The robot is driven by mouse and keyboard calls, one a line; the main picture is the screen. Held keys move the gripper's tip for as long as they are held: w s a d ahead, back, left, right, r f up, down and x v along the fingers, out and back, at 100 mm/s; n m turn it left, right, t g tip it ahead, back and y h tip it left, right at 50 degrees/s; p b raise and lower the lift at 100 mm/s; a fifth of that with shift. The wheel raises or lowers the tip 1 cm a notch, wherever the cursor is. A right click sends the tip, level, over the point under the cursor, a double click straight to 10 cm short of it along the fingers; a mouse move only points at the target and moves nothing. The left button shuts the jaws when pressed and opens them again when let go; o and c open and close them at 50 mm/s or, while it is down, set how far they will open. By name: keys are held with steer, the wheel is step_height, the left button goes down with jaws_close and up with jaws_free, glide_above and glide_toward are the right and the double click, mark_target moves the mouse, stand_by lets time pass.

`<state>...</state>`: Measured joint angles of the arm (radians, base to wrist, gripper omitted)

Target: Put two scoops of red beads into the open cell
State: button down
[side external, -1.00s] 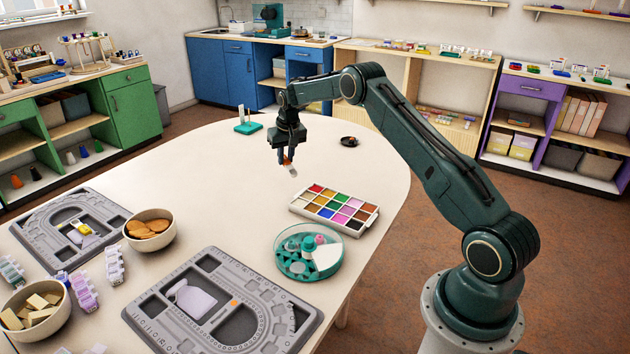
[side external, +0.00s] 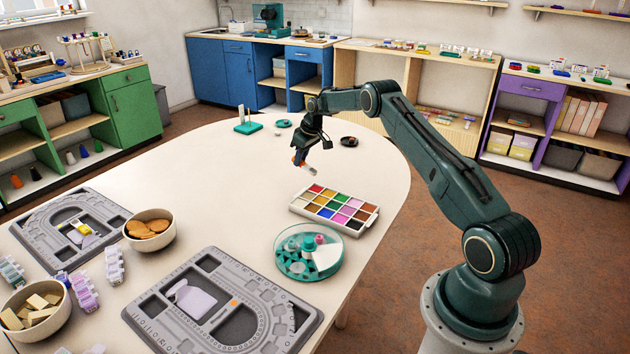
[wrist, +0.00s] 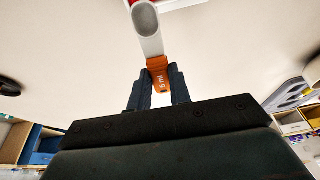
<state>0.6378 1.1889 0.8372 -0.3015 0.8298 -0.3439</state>
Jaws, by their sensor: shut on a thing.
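My gripper (side external: 300,158) is shut on the orange handle of a scoop (side external: 308,168) and holds it tilted above the table, behind the bead tray. In the wrist view the scoop's pale tube-like bowl (wrist: 146,20) points away from my fingers; I see no beads in it. The white bead tray (side external: 296,210) has several coloured cells, with red beads (side external: 316,188) in its far left corner cell. Two grey bead boards lie on the table, a near one (side external: 150,338) and a far left one (side external: 28,228). I cannot tell which cell is the open one.
A round teal dish (side external: 283,268) with small parts sits in front of the tray. Bowls of biscuits (side external: 150,229) and pale blocks (side external: 36,309) stand left, near lilac boxes (side external: 84,292). The table's middle is clear.

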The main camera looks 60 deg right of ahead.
mark_target(306, 166)
steer(key=shift+s+f+t, duration=0.5)
steer(key=shift+f+t, duration=0.2)
steer(key=shift+s+f+t, duration=0.5)
steer(key=shift+f+t, duration=0.2)
steer(key=shift+s+f, duration=0.25)
steer(key=shift+f, duration=1)
steer(key=shift+r, duration=2.95)
steer(key=shift+r, duration=0.15)
